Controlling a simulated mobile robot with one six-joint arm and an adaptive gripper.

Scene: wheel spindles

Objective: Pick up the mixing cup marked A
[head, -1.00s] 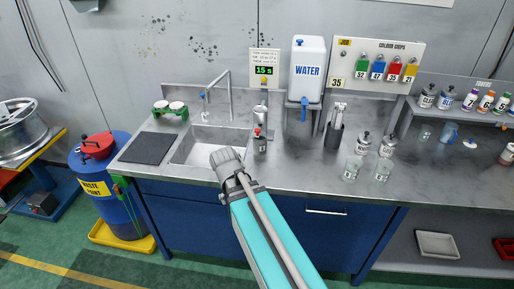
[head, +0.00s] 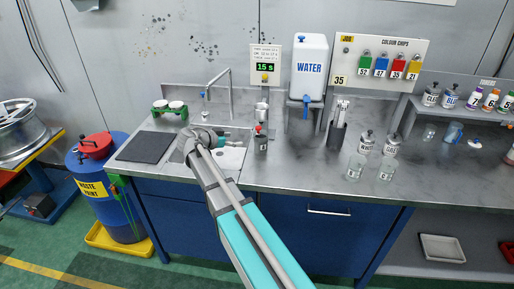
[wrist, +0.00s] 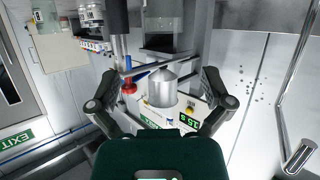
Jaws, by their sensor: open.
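Two clear cups with small dark marks stand on the counter in the head view, a left one (head: 355,168) and a right one (head: 387,170). Their letters are too small to read, so I cannot tell which is A. My gripper (wrist: 163,88) is open in the wrist view, its fingers spread wide. A grey metal vessel (wrist: 162,86) shows between and beyond the fingers, apart from them as far as I can tell. In the head view my gripper (head: 197,137) is over the sink, well left of the clear cups; its fingertips are hidden.
The sink (head: 178,157) and faucet (head: 208,93) are around my gripper. Lidded tins (head: 367,142) stand behind the cups. A water tank (head: 309,65) hangs above. The counter's front middle is clear.

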